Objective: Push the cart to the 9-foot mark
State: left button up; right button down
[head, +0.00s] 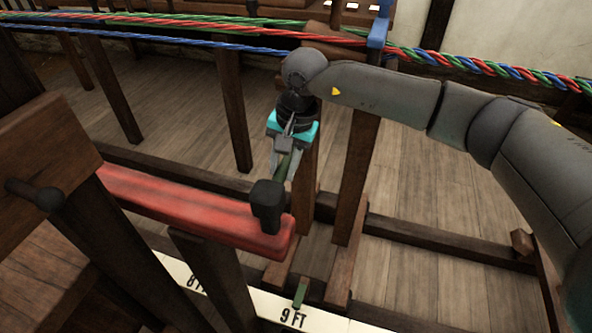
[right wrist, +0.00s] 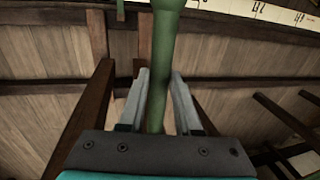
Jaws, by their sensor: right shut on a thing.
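The wooden cart (head: 357,180) has upright posts standing on low runners on the floor rails. A small green pointer (head: 301,292) at its foot is over the white scale strip (head: 262,301), just above the "9 FT" label. My right gripper (head: 287,162) points down in front of the posts and is shut on a green handle. The handle (right wrist: 160,70) runs between the two fingers in the right wrist view; its lower end is hidden in the head view. My left gripper is out of view.
A red beam (head: 190,205) with a black knob (head: 267,200) ends just left of the cart. Red, green and blue strands (head: 170,28) run in from the left and form a twisted rope (head: 490,68) at right. Dark floor rails (head: 440,243) cross the plank floor.

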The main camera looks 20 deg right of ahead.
jog(key=shift+r, duration=0.1)
jog(key=c, duration=0.6)
grip_release()
jog(key=shift+r, duration=0.2)
pick_arm(q)
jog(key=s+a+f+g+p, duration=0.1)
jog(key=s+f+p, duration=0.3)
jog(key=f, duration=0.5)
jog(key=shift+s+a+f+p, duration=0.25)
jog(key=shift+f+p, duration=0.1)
jog(key=shift+p, duration=0.2)
pick_arm(e)
jog(key=shift+s+d+r, duration=0.25)
jog(key=shift+d+r, duration=0.15)
jog(key=shift+r, duration=2)
jog(key=shift+s+d+r, duration=0.3)
jog(key=shift+d+r, duration=0.1)
jog(key=shift+r, duration=2.05)
jog(key=shift+s+d+r, duration=0.25)
jog(key=shift+d+r, duration=0.15)
jog(key=shift+r, duration=2)
jog(key=shift+f, duration=0.1)
